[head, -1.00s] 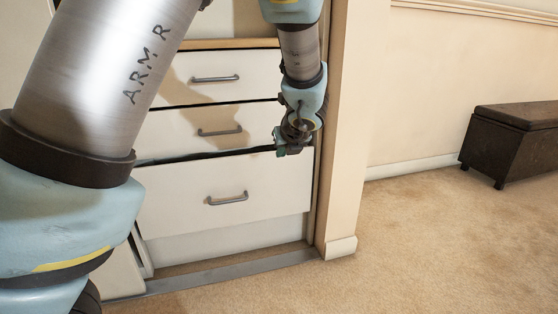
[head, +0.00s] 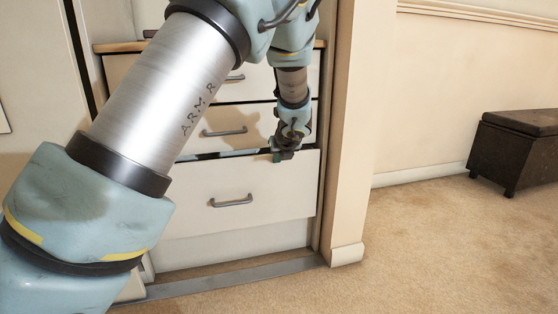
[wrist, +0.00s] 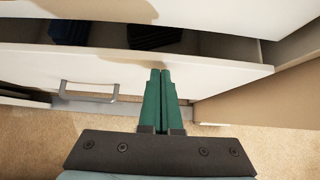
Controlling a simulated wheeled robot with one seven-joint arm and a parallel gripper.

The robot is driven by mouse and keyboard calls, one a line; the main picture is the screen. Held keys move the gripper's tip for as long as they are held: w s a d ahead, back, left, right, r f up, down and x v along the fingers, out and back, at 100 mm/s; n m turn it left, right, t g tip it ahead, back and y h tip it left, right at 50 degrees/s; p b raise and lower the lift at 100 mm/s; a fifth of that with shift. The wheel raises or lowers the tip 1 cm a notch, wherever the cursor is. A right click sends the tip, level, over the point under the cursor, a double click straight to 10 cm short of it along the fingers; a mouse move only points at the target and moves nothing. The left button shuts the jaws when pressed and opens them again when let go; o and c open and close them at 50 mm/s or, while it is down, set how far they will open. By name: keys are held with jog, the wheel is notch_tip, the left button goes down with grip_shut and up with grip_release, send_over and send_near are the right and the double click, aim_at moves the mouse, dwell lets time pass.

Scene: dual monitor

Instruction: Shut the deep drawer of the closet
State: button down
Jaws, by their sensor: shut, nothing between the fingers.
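The deep drawer (head: 275,190) is the white bottom drawer of the closet, with a grey bar handle (head: 231,201). It stands partly open, with a dark gap along its top edge. In the wrist view its front (wrist: 215,72) crosses the picture and its inside shows behind, with dark blue things (wrist: 70,32) in it. My gripper (head: 277,157) is at the drawer's top edge, right of the handle. Its green fingers (wrist: 160,72) are shut together with nothing between them, their tips overlapping the upper front. I cannot tell whether they touch it.
Two shallower drawers (head: 224,131) sit above, partly hidden by my arm. A closet side post (head: 347,150) stands close on the right. A dark brown bench (head: 516,150) is at far right. The carpet (head: 430,250) between is clear.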

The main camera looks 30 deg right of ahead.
jog(key=w+p, duration=0.3)
jog(key=shift+w+d+r, duration=0.25)
jog(key=shift+w+d, duration=0.05)
jog(key=shift+w, duration=0.05)
jog(key=shift+w+d+f+p, duration=0.1)
jog(key=shift+w+f+p, duration=0.05)
jog(key=shift+w+p, duration=0.35)
jog(key=shift+w, duration=0.1)
